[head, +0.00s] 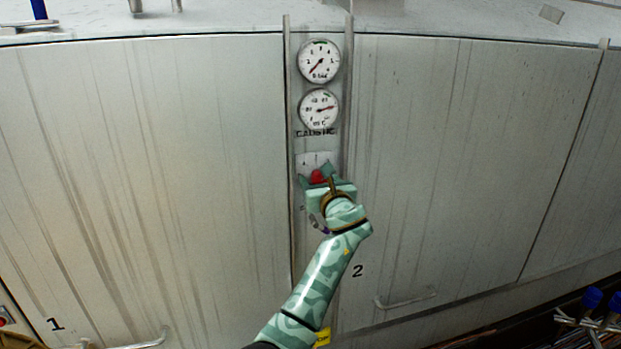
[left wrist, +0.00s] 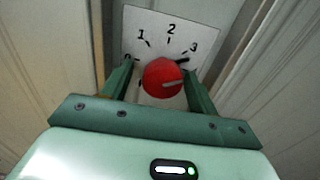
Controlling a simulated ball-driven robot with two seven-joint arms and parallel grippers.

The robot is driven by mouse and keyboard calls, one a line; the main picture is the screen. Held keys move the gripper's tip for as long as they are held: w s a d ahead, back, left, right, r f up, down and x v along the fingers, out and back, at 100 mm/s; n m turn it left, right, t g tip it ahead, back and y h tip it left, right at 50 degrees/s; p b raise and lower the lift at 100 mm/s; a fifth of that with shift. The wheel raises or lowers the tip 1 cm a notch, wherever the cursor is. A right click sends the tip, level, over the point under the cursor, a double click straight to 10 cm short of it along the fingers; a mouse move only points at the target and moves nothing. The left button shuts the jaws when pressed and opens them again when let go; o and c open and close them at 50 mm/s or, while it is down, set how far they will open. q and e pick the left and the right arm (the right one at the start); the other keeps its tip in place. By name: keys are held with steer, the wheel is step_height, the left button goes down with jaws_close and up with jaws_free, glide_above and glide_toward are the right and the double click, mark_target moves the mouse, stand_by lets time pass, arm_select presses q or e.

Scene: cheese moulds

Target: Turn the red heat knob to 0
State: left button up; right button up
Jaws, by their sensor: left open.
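The red heat knob (head: 317,177) sits on a white dial plate (head: 312,160) low on the narrow panel. In the left wrist view the knob (left wrist: 160,73) is in front of the plate (left wrist: 150,22), where 1, 2 and 3 are readable. The pale line on the knob points right, below the 3 mark. My left gripper (head: 319,173) is open, with one finger on each side of the knob. In the left wrist view the left gripper (left wrist: 158,66) shows small gaps beside the knob. My right gripper is not in view.
Two round gauges (head: 319,62) (head: 319,109) are above the knob, with the label CAUSTIC under them. Metal rails (head: 347,100) flank the panel. Large grey tank walls (head: 150,130) lie on both sides. Blue-topped valves (head: 592,300) are at the lower right.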

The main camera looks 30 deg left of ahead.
arm_select(q)
steer(key=shift+w+a, duration=0.1)
steer(key=shift+w, duration=0.05)
steer(key=shift+r, duration=0.1)
steer(key=shift+d+r, duration=0.15)
steer(key=shift+d, duration=0.1)
steer(key=shift+c, duration=1.2)
steer(key=c, duration=0.7)
steer(key=shift+c, duration=0.2)
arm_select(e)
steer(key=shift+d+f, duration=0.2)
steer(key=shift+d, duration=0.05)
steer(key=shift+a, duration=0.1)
